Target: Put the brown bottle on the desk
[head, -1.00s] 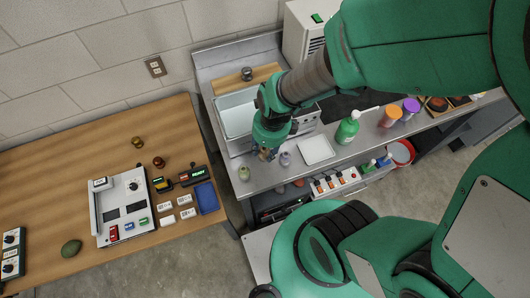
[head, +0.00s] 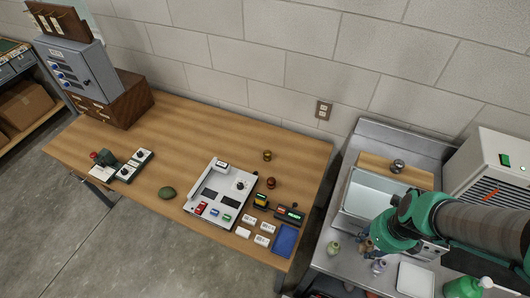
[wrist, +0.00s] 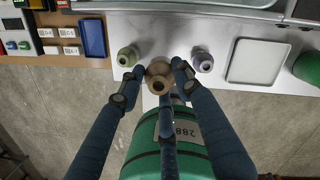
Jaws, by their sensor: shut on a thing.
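The brown bottle (wrist: 158,86) is tan-brown with a round open mouth, seen from above in the wrist view. My gripper (wrist: 156,72) is shut on it, with fingers around its sides. In the head view the bottle (head: 366,245) is small and partly hidden by my gripper, at the front of the steel counter (head: 330,266). I cannot tell whether its base touches the counter. The desk (head: 215,135) is the long wooden table left of the counter, across a narrow gap.
A green bottle (head: 334,248) and a greyish-purple bottle (head: 378,265) stand close on either side. A white tray (head: 416,280) and a sink (head: 365,200) are near. The desk holds a white device (head: 222,196), a blue tray (head: 285,240) and small jars (head: 271,183). Its back middle is clear.

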